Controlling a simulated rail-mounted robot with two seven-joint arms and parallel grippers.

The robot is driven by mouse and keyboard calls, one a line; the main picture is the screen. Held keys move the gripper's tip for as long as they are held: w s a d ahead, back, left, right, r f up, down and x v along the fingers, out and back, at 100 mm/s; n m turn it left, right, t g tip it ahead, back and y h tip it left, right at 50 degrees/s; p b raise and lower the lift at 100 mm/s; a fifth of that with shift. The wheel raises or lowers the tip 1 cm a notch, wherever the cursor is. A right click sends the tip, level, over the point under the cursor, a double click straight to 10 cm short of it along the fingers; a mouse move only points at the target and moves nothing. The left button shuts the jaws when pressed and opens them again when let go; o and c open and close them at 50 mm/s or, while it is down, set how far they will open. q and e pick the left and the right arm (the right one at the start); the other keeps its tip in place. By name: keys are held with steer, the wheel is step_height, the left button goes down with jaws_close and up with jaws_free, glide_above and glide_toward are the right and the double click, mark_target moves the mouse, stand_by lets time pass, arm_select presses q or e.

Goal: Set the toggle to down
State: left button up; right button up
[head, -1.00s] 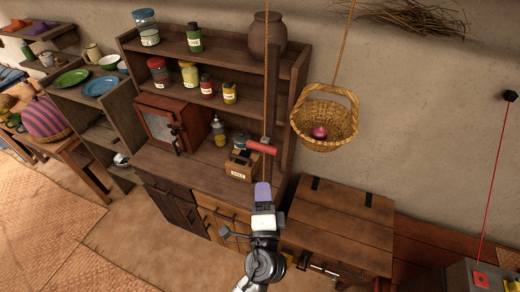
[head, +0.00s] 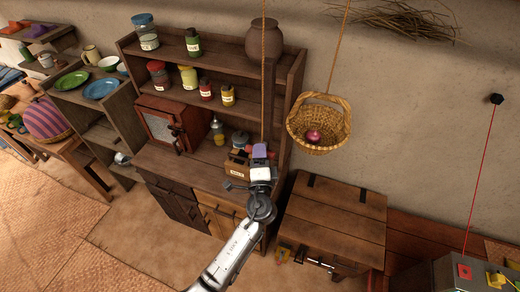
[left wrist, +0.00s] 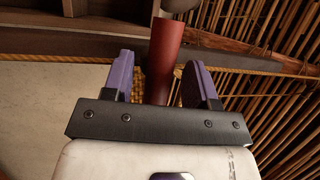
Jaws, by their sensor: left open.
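The only toggle-like thing near my gripper is a red bar (left wrist: 163,60). In the left wrist view it stands between the two purple fingers of my left gripper (left wrist: 158,82), with a gap visible on the finger sides. In the head view my left gripper (head: 261,150) is at the lower end of a hanging rope (head: 263,85), in front of the shelf unit, and hides most of the bar. The gripper is open. Whether a finger touches the bar cannot be told. My right gripper is not clearly seen.
A wicker basket (head: 318,128) with a dark pink thing inside hangs right of the gripper. Jars stand on the shelf unit (head: 230,62) behind. A wooden chest (head: 335,210) stands below right. A grey box (head: 450,275) is at the lower right.

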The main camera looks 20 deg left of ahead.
arm_select(q)
steer(key=shift+w+a+r, duration=0.1)
steer(key=shift+w+a, duration=0.15)
steer(key=shift+w, duration=0.2)
jaws_close()
stand_by(0.3)
